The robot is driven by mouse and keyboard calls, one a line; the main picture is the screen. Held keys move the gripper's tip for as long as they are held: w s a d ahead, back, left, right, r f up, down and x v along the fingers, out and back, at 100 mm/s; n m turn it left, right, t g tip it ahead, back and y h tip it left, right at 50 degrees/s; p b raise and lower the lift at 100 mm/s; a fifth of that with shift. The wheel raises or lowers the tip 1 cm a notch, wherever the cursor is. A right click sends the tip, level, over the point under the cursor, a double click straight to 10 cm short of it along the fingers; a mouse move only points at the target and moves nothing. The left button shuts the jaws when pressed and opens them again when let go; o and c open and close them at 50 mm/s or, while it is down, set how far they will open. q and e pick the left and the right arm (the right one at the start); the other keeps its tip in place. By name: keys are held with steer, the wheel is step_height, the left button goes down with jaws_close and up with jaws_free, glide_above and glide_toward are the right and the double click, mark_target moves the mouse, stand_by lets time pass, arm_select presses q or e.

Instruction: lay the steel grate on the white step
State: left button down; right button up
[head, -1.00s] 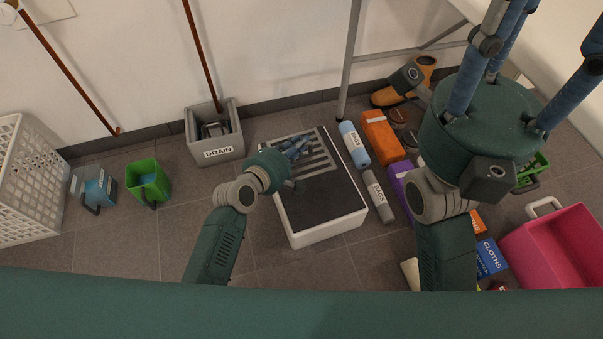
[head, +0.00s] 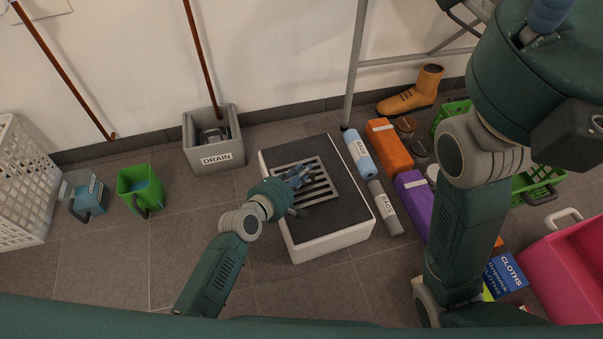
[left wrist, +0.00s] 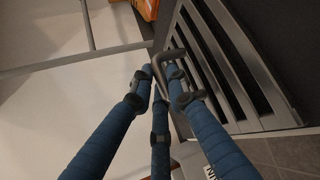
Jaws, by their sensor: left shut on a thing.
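The steel grate (head: 322,189), a square frame with parallel bars, is over the dark top of the white step (head: 335,243). My left gripper (head: 298,178) is shut on the grate at its upper-left part. In the left wrist view the blue fingers (left wrist: 163,85) close around a grey handle on the grate (left wrist: 235,65). I cannot tell whether the grate touches the step or hangs just above it. My right gripper shows only as a blue finger piece (head: 548,14) at the top right edge; its fingertips are out of view.
The grey DRAIN bin (head: 215,143) stands behind left of the step. Rolls of bags (head: 358,153), an orange box (head: 389,146) and a purple box (head: 414,198) lie close on its right. A metal leg (head: 355,70) stands behind.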

arm_select(q)
steer(key=shift+f, duration=0.1)
steer(key=c, duration=1.7)
jaws_free()
